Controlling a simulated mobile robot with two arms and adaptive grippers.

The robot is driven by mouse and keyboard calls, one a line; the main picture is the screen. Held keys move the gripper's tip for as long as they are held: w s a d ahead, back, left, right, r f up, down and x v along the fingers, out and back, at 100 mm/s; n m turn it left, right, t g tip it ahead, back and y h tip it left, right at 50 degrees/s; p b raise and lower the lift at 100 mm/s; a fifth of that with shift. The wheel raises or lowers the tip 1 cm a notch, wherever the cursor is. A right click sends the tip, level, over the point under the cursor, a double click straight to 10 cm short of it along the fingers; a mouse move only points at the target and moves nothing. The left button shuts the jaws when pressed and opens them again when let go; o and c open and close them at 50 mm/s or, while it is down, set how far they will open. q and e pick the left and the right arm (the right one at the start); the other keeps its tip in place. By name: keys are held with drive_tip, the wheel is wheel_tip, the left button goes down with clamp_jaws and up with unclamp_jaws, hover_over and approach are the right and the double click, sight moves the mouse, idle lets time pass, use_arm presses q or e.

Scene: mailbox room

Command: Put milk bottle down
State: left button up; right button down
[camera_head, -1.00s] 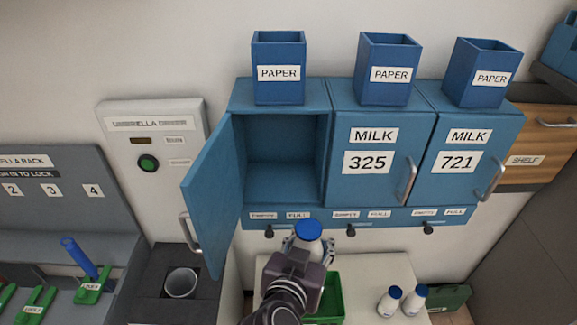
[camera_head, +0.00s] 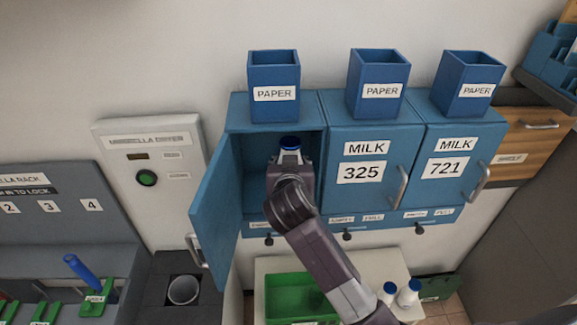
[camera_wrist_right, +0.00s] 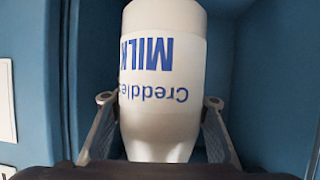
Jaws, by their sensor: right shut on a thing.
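A white milk bottle with a blue cap (camera_head: 290,143) is inside the open left milk compartment (camera_head: 252,150) in the head view. My right gripper (camera_head: 288,160) is shut on it, reaching into the compartment. The right wrist view shows the bottle (camera_wrist_right: 162,75) with "MILK" lettering upside down, between both fingers of my right gripper (camera_wrist_right: 160,125). Blue compartment walls surround it there. Whether the bottle's base touches the compartment floor is hidden. My left gripper is not in view.
The compartment's blue door (camera_head: 215,205) stands open to the left. Closed milk boxes 325 (camera_head: 370,195) and 721 (camera_head: 445,190) are to the right. Below, a green crate (camera_head: 290,290) and two more milk bottles (camera_head: 408,293) sit on a white table. Blue paper bins (camera_head: 275,75) stand on top.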

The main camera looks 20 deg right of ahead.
drive_tip(key=w+f, duration=0.1)
drive_tip(key=f, duration=0.1)
drive_tip(key=w+f, duration=0.1)
drive_tip(key=f, duration=0.1)
drive_tip(key=w+d+f, duration=0.1)
drive_tip(key=w+f, duration=0.1)
drive_tip(key=shift+w+d+f+p, duration=0.1)
drive_tip(key=shift+f+p, duration=0.1)
drive_tip(key=shift+p, duration=0.1)
drive_tip(key=shift+w+f, duration=0.25)
drive_tip(key=c, duration=2)
unclamp_jaws()
drive_tip(key=shift+s+f, duration=0.1)
drive_tip(key=shift+f, duration=0.1)
drive_tip(key=o, duration=0.9)
drive_tip(key=shift+c, duration=0.2)
